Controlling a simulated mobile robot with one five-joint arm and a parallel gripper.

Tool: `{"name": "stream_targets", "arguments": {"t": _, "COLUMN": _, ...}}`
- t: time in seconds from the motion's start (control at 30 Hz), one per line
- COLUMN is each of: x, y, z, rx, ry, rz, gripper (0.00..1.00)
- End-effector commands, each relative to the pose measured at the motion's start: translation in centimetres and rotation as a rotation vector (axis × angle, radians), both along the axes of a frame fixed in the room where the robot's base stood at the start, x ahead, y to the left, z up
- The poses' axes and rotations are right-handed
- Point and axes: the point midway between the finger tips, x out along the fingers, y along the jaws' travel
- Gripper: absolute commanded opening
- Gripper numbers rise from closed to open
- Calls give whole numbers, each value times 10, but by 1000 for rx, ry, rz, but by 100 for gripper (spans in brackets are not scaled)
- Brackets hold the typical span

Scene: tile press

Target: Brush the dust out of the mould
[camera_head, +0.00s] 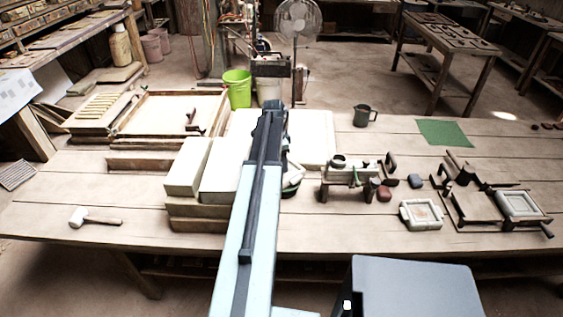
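A second pale frame (521,205) sits in the dark press-like device at the far right, so I cannot tell for sure which one is the mould. Dust is too small to make out. I cannot clearly pick out a brush. My arm reaches away over the middle of the bench. My gripper is mostly hidden behind it, and its fingers and any held thing cannot be made out.
Pale slabs (186,166) are stacked left of my arm. A mallet (94,217) lies at the front left. A small wooden stand (350,172) with tools, a dark mug (364,115) and a green cloth (446,133) are to the right. The front left bench is mostly clear.

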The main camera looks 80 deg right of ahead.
Motion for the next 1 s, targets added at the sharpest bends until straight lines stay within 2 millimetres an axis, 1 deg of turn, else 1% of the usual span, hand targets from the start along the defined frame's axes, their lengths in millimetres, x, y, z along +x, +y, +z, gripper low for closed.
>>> {"name": "stream_targets", "arguments": {"t": 0.03, "x": 0, "y": 0, "z": 13, "rx": 0, "ry": 0, "rz": 0, "gripper": 19}}
{"name": "stream_targets", "arguments": {"t": 0.2, "x": 0, "y": 0, "z": 31, "rx": 0, "ry": 0, "rz": 0, "gripper": 19}}
{"name": "stream_targets", "arguments": {"t": 0.27, "x": 0, "y": 0, "z": 34, "rx": 0, "ry": 0, "rz": 0, "gripper": 19}}
{"name": "stream_targets", "arguments": {"t": 0.57, "x": 0, "y": 0, "z": 32, "rx": 0, "ry": 0, "rz": 0, "gripper": 19}}
{"name": "stream_targets", "arguments": {"t": 0.67, "x": 0, "y": 0, "z": 40, "rx": 0, "ry": 0, "rz": 0, "gripper": 19}}
{"name": "stream_targets", "arguments": {"t": 0.83, "x": 0, "y": 0, "z": 60, "rx": 0, "ry": 0, "rz": 0, "gripper": 19}}
{"name": "stream_targets", "arguments": {"t": 0.9, "x": 0, "y": 0, "z": 64, "rx": 0, "ry": 0, "rz": 0, "gripper": 19}}
{"name": "stream_targets", "arguments": {"t": 1.0, "x": 0, "y": 0, "z": 62, "rx": 0, "ry": 0, "rz": 0, "gripper": 19}}
